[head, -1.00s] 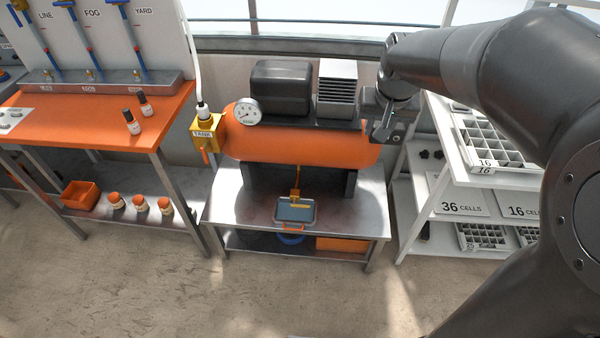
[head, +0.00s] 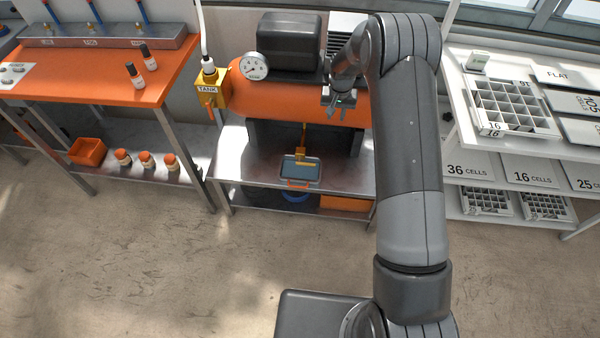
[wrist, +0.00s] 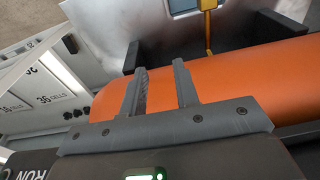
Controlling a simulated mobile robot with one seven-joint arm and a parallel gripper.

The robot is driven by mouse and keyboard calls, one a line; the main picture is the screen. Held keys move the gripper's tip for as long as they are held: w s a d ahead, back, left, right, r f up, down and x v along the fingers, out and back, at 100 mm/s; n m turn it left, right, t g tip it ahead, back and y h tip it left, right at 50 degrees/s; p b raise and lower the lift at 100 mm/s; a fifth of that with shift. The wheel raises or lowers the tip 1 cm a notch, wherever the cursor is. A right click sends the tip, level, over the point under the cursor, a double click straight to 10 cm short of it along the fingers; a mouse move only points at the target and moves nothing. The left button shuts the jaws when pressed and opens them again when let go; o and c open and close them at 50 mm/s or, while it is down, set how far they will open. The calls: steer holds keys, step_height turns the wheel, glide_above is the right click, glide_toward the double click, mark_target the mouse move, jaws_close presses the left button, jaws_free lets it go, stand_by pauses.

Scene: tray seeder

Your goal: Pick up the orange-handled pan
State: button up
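The pan (head: 301,171) is a shallow grey-blue tray with an orange handle (head: 296,185) at its front edge. It sits on the metal stand below the orange tank, under a yellow valve. In the wrist view only part of the pan (wrist: 183,5) shows at the top edge. My gripper (head: 331,110) is in front of the orange tank, above and to the right of the pan. In the wrist view my gripper (wrist: 160,80) has its two fingers apart with nothing between them.
The orange compressor tank (head: 290,108) with a gauge (head: 255,66) stands over the metal stand (head: 240,165). A yellow TANK box (head: 208,88) is at its left. A white rack of cell trays (head: 510,150) is at the right, an orange bench (head: 90,85) at the left.

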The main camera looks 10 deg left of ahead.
steer(key=shift+g, duration=0.6)
steer(key=shift+s+a+f, duration=0.1)
steer(key=shift+a+f, duration=0.5)
steer(key=shift+f, duration=4.9)
steer(key=shift+s+a+f, duration=0.1)
steer(key=shift+a+f, duration=0.5)
steer(key=shift+f, duration=4.95)
steer(key=shift+a+f, duration=0.6)
steer(key=shift+f, duration=4.9)
steer(key=shift+c, duration=0.5)
jaws_close()
